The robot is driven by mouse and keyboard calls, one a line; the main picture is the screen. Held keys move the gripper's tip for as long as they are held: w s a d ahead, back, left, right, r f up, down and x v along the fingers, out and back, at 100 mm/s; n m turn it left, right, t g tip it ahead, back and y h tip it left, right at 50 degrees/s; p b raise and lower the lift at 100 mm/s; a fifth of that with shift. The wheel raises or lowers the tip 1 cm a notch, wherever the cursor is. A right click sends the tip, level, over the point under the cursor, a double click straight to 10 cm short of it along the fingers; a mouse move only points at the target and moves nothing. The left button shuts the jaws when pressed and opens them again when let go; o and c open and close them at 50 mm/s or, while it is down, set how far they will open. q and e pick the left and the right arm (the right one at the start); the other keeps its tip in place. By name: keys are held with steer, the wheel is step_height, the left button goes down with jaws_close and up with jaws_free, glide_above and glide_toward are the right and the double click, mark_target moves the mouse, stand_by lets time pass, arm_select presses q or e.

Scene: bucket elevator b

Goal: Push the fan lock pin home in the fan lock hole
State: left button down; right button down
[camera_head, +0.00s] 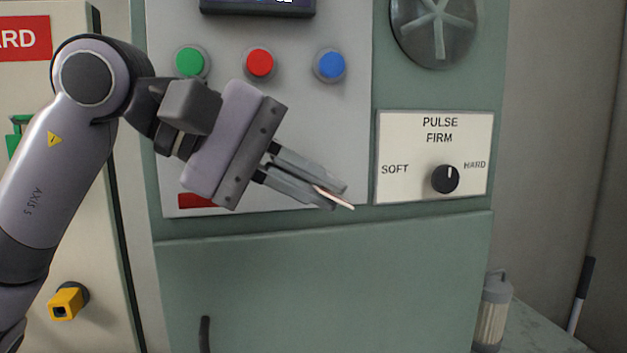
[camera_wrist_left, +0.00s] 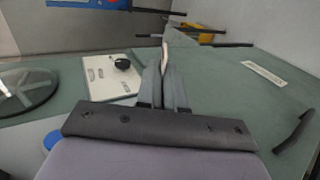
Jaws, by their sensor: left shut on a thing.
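My left gripper (camera_head: 338,196) is shut on a thin pale rod (camera_head: 346,202), in front of the green cabinet. The rod sticks out a little past the fingertips and points down to the right. It also shows in the left wrist view (camera_wrist_left: 164,52), beyond the closed fingers. I cannot tell for sure that it is the fan lock pin. A round grey disc with a spoked handle (camera_head: 435,30), perhaps the fan, is at the top right. I cannot make out the fan lock hole. My right gripper is not in view.
A white PULSE FIRM panel (camera_head: 400,135) with a black knob (camera_head: 445,179) is right of the gripper. Green (camera_head: 189,61), red (camera_head: 260,63) and blue (camera_head: 330,65) buttons are above. A yellow fitting (camera_head: 67,303) is lower left. The lower cabinet door (camera_head: 380,290) has a dark handle (camera_head: 205,334).

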arm_select(q)
steer(key=c, duration=1.2)
jaws_free()
steer(key=shift+w+a, duration=0.1)
steer(key=shift+w, duration=0.1)
steer(key=v, duration=0.7)
steer(key=shift+b, duration=0.3)
